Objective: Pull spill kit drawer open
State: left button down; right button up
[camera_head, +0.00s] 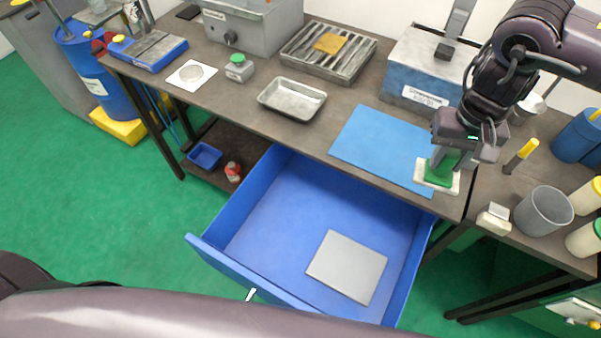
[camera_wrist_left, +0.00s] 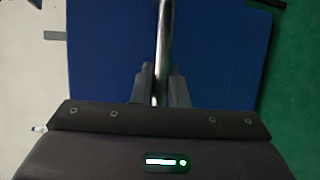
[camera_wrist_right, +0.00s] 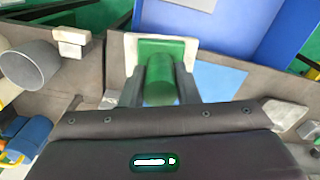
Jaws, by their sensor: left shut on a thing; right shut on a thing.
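The blue spill kit drawer (camera_head: 310,210) is pulled well out from under the bench, showing its inside. A flat grey pad (camera_head: 347,266) lies in it. In the left wrist view my left gripper (camera_wrist_left: 160,90) is shut on the silver bar handle (camera_wrist_left: 164,30), in front of the blue drawer front (camera_wrist_left: 110,60). My left arm hides most of that gripper in the head view. My right gripper (camera_head: 443,165) is shut on a green-handled block with a pale base (camera_head: 440,178), at the right edge of the blue mat. The green grip also shows in the right wrist view (camera_wrist_right: 160,85).
The blue mat (camera_head: 385,145) lies on the bench above the drawer. A metal tray (camera_head: 292,98) and a blue-grey box (camera_head: 425,70) stand on the bench. A grey cup (camera_head: 543,212) is at right. Green floor (camera_head: 110,215) is clear at left.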

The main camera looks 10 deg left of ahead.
pick_arm(q)
jog(key=shift+s, duration=0.1)
jog(key=c, duration=1.4)
grip_release()
jog(key=shift+c, duration=0.2)
